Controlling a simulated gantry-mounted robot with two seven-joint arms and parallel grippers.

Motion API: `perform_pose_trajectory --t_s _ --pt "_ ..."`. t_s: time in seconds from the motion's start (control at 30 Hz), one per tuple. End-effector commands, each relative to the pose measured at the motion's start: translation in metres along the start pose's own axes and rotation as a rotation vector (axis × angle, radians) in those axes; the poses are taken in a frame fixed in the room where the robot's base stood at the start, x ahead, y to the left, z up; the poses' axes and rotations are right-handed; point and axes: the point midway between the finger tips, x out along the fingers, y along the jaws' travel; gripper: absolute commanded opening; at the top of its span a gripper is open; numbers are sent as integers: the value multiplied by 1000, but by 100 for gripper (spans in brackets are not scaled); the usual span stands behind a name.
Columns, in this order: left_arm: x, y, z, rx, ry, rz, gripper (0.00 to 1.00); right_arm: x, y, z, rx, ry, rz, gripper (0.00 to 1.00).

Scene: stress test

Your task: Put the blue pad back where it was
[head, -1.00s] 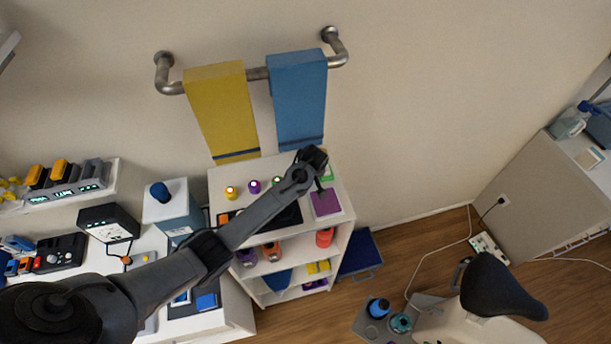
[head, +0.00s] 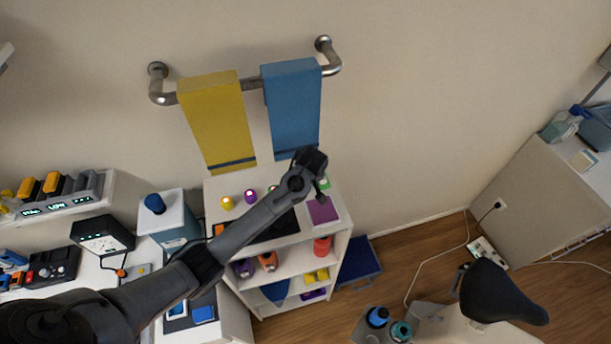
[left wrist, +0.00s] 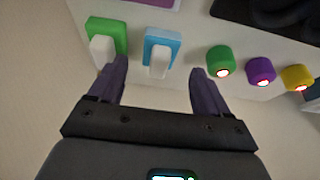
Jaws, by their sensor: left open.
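My left gripper (head: 320,185) is over the back right part of the white shelf unit's top (head: 225,188). In the left wrist view its fingers (left wrist: 160,68) are open and empty. A light-blue pad-like block (left wrist: 161,40) with a white piece on its front stands beyond and between the fingertips, with no clear contact. A similar green block (left wrist: 107,30) stands to its left. In the head view the arm hides the blue block, while a bit of green (head: 326,183) shows beside the gripper. My right gripper is not in view.
Green (left wrist: 218,60), purple (left wrist: 260,71) and yellow (left wrist: 298,78) knobs line the shelf's back edge. A purple square (head: 323,210) lies on the shelf top. Yellow (head: 217,125) and blue (head: 293,105) towels hang on a wall rail. A blue flat box (head: 358,262) lies on the floor.

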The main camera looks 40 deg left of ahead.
Motion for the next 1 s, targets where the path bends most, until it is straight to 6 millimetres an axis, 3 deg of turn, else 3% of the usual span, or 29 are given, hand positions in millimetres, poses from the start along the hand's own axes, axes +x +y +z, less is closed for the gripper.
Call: perform_pose_trajectory --t_s 0.3,0.5,0.63,0.77,1.0 --pt "-51 0 -1 0 2 1 78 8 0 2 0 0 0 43" --pt "-64 0 1 3 0 1 78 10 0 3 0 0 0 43" --pt "-62 -3 15 45 -10 8 78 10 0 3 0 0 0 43" --pt "-54 -14 54 169 -32 39 78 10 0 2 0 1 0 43" --pt "-53 -65 166 545 -84 167 78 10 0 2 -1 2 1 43"
